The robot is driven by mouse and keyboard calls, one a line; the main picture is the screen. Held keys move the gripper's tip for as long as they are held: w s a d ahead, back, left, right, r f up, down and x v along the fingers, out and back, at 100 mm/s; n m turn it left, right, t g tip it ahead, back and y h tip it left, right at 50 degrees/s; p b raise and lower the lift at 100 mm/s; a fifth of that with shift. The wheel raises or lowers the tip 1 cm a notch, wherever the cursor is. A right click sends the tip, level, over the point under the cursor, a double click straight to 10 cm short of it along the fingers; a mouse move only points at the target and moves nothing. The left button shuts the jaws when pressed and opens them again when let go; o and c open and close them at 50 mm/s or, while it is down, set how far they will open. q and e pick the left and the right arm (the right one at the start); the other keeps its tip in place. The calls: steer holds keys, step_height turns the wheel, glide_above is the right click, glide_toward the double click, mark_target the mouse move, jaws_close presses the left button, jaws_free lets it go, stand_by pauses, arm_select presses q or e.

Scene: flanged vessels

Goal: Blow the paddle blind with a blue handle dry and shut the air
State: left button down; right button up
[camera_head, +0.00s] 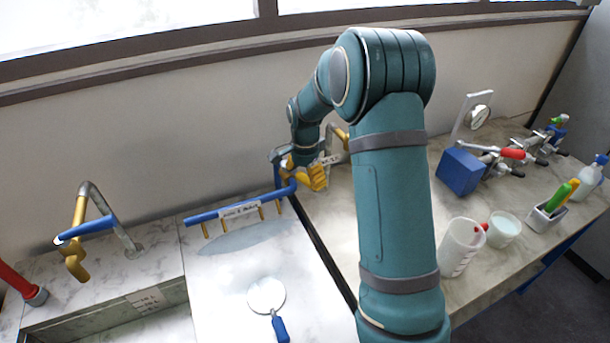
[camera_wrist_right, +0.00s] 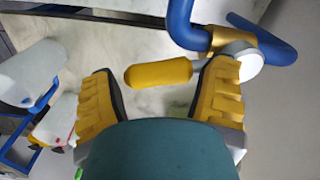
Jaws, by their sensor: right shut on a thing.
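The paddle blind (camera_head: 267,297) is a round pale disc with a blue handle (camera_head: 280,329). It lies flat on the light worktop, in front of the blue air pipe (camera_head: 232,208) with its row of small brass nozzles. My right gripper (camera_head: 308,178) is at the right end of this pipe, away from the blind. The contact itself is partly hidden. My left gripper is not in view.
A sink with a brass-and-blue tap (camera_head: 93,225) is at the left. On the right bench stand a white jug (camera_head: 460,247), a white beaker (camera_head: 503,230), a blue block (camera_head: 461,172) and a clamp with red handle (camera_head: 512,154). My right arm hides part of the bench.

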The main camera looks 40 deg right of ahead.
mark_target(306, 177)
steer(key=shift+s+f, duration=0.4)
steer(key=o, duration=1.1)
steer(key=shift+s+r, duration=0.1)
steer(key=shift+w, duration=0.4)
step_height(306, 177, up, 12)
steer(key=shift+r, duration=0.1)
